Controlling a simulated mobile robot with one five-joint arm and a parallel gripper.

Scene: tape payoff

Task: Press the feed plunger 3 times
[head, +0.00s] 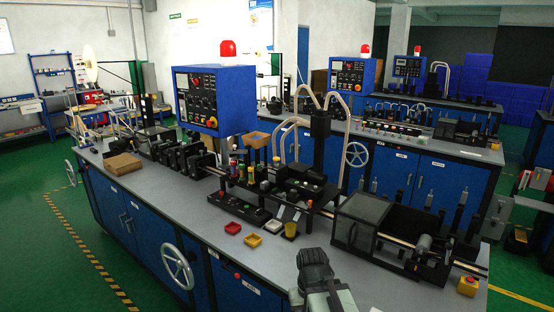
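My arm reaches in at the bottom centre, and its dark grey end, my gripper (314,262), is over the front edge of the workbench (205,205). I cannot make out separate fingertips or whether they are open. No part can be picked out for certain as the feed plunger. Several small posts with red, green and yellow tops stand on the black machine (262,193) at mid-bench, beyond and left of my gripper. A pale tape reel (90,64) stands upright far left. My gripper appears apart from all of these.
A blue control box (216,97) with a red lamp rises behind the machine. Red (233,228) and yellow (253,240) trays lie near the front edge. A clear-covered unit (362,222) and a yellow box with a red button (467,286) stand at right. A handwheel (177,267) sticks out in front.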

